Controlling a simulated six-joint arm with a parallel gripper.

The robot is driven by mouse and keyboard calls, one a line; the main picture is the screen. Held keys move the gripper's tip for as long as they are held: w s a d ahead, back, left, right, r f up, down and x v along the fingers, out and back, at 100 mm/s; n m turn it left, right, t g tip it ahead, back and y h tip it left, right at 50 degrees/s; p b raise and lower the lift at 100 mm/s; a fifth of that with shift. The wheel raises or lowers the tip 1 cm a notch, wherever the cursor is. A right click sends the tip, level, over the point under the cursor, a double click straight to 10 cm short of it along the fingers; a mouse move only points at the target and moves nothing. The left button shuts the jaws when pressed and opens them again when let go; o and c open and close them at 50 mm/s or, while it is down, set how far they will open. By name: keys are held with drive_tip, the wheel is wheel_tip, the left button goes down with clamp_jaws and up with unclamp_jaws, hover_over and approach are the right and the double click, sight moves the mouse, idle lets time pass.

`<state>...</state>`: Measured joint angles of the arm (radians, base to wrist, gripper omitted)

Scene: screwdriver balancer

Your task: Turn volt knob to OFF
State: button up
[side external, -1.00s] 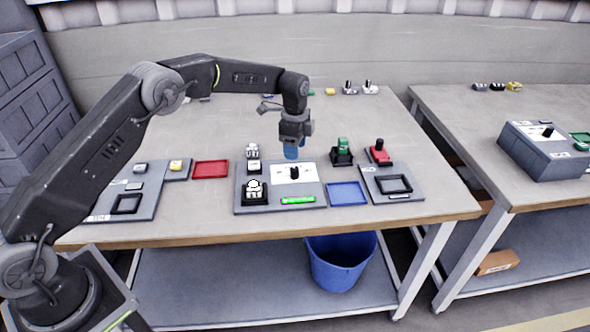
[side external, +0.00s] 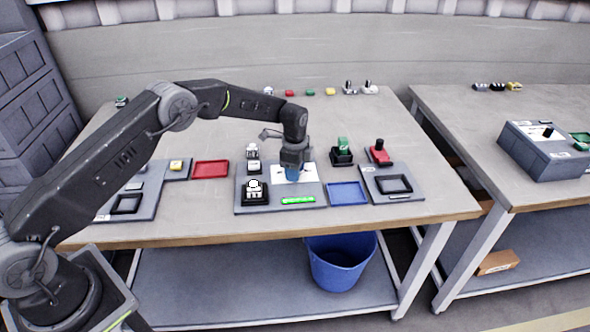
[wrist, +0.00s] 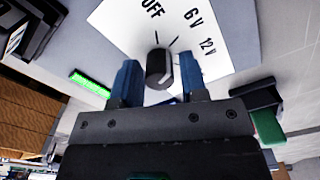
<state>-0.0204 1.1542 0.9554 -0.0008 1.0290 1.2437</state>
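The volt knob (wrist: 159,68) is a black round knob with a light pointer line, on a white dial plate (wrist: 195,30) marked OFF, 6V and 12V. In the wrist view my gripper (wrist: 158,75) has its two blue fingers apart, one on each side of the knob, with visible gaps. The OFF mark lies up and left of the knob, 6V and 12V up and right. In the side view my gripper (side external: 292,176) points down over the dial plate (side external: 281,172) and hides the knob.
A green bar (side external: 298,200) lies on the same grey panel, with black-and-white parts on its left. A blue tray (side external: 347,193) and a red-topped part (side external: 380,152) are to the right. A green part (side external: 342,147) stands close right of my gripper.

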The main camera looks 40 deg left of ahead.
drive_tip(key=c, duration=0.7)
drive_tip(key=shift+o, duration=0.2)
drive_tip(key=n, duration=0.3)
drive_tip(key=shift+n, duration=2.4)
drive_tip(key=o, duration=0.9)
